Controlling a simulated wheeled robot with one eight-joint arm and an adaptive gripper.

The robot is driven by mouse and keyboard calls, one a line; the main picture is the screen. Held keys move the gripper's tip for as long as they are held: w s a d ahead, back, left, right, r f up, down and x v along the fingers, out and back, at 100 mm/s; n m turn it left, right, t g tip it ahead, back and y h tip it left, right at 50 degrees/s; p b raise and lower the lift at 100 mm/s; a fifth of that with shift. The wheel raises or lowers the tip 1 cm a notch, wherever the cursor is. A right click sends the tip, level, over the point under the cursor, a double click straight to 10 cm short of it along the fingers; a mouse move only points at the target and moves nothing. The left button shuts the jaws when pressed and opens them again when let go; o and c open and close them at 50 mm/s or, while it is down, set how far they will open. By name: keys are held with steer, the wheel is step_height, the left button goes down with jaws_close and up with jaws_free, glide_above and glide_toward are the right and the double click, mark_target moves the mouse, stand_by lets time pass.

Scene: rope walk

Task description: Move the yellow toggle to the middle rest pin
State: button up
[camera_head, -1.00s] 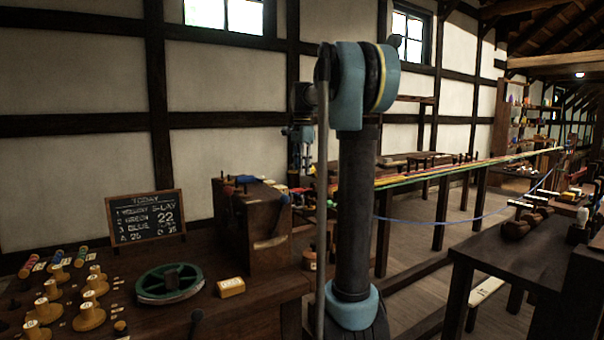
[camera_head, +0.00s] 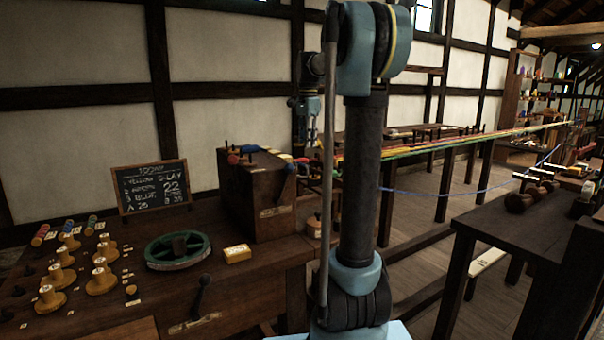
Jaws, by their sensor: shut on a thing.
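My gripper (camera_head: 302,141) hangs small and dark at the far side of my arm, by the right end of a dark wooden block (camera_head: 259,203). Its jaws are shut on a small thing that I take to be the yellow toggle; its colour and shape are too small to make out. A red toggle (camera_head: 233,159) and a blue one (camera_head: 250,149) lie on top of the block among short dark pins. I cannot tell which is the middle rest pin. Part of the area beside the gripper is hidden by my arm.
Coloured ropes (camera_head: 460,139) stretch away to the right. A dark table (camera_head: 520,215) stands at right, with floor between.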

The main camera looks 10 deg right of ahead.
steer(key=shift+s+d+f, duration=0.15)
steer(key=shift+s+f, duration=0.4)
steer(key=shift+f, duration=0.25)
steer(key=shift+s+d+f, duration=0.2)
steer(key=shift+s+f, duration=0.35)
steer(key=shift+f, duration=0.2)
steer(key=shift+s+d+f, duration=0.15)
steer(key=shift+s+f, duration=0.4)
steer(key=shift+f, duration=0.25)
steer(key=shift+f, duration=0.4)
steer(key=shift+f, duration=1.4)
steer(key=shift+f, duration=0.1)
steer(key=o, duration=1)
steer(key=shift+c, duration=0.2)
